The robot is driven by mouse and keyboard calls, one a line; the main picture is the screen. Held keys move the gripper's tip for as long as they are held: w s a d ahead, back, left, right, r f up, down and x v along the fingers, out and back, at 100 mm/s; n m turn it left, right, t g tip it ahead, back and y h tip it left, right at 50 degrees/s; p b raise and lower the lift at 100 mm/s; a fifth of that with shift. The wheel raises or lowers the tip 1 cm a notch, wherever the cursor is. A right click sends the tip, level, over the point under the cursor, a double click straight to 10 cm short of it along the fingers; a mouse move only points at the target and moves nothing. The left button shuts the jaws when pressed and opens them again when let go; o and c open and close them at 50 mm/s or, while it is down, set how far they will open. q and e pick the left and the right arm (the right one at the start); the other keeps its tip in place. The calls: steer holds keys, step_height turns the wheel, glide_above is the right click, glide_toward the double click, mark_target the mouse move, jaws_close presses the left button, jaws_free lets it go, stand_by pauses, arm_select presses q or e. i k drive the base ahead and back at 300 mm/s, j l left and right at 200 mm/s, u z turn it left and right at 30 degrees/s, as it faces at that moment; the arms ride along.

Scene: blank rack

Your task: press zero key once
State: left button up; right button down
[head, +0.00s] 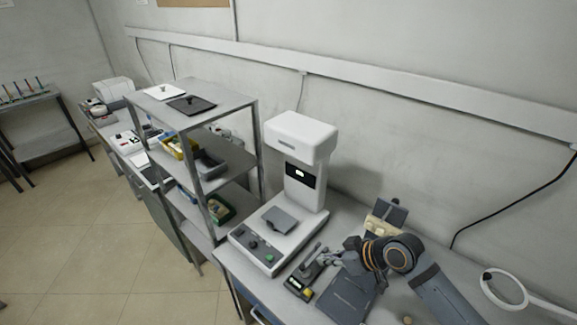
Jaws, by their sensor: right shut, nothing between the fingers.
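My right gripper (328,258) reaches in from the lower right. Its fingers are together and empty, pointing left beside a small dark device (297,285) on the bench. This device has a small lit display and a yellow key (308,294) on its front, with an upright part behind. A large white instrument (297,135) stands to the left, with a front panel (254,242) of small coloured keys. No key label is legible, so I cannot tell which is the zero key. Contact between fingers and device cannot be told. My left gripper is not in view.
A grey shelf rack (205,98) with bins stands left of the white instrument. A dark flat plate (345,300) lies right of the small device. A beige item (383,222) stands behind my right arm. A white ring-shaped lamp (504,290) is at the right.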

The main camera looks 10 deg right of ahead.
mark_target(308, 291)
steer(key=k, duration=1.5)
